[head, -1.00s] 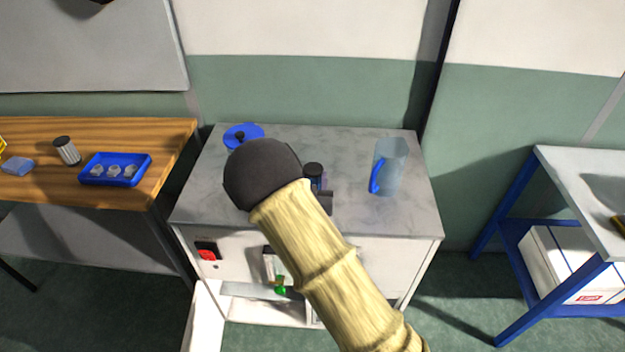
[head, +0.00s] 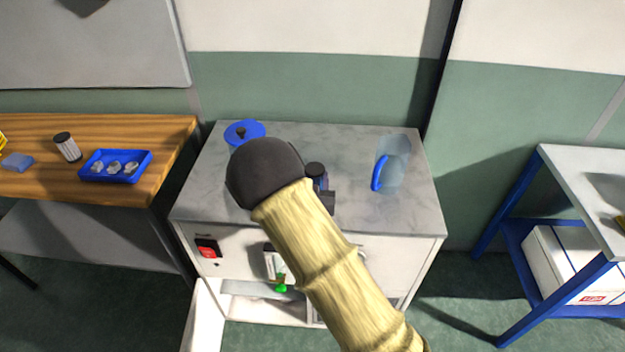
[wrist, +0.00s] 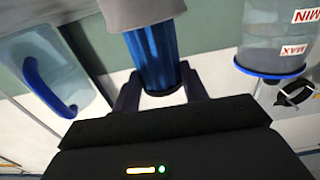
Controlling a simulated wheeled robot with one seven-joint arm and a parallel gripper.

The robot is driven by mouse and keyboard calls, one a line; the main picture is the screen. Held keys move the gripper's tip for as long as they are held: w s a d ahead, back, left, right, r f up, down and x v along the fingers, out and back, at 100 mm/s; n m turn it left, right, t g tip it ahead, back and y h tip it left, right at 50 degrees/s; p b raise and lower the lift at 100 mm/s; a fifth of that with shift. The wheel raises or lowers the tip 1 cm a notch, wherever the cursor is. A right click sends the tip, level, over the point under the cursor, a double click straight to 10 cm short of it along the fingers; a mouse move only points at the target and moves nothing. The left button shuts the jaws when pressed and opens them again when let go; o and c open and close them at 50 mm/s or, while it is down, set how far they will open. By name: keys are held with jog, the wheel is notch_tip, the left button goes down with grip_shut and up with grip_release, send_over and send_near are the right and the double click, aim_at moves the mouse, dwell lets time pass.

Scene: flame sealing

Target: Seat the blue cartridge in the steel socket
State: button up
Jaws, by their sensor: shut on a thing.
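The blue ribbed cartridge (wrist: 155,52) is between the two dark fingers of my gripper (wrist: 160,92) in the wrist view. Its dark end cap faces my gripper's palm. A wider pale grey cylinder (wrist: 140,12) meets its other end at the top of that view. It looks like the steel socket, but I cannot tell how deep the cartridge sits in it. In the head view the cartridge's dark cap (head: 316,170) shows just right of my arm, above the cabinet top. My arm hides most of the gripper and the place below it.
A clear jug (head: 394,160) with a blue handle stands right on the grey cabinet top (head: 300,139). A blue lid with a black knob (head: 244,132) is at its back left.

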jog(key=shift+f, duration=0.3)
jog(key=o, duration=1.1)
jog(key=shift+r, duration=0.1)
jog(key=shift+r+p, duration=2.3)
jog(key=shift+r, duration=2.15)
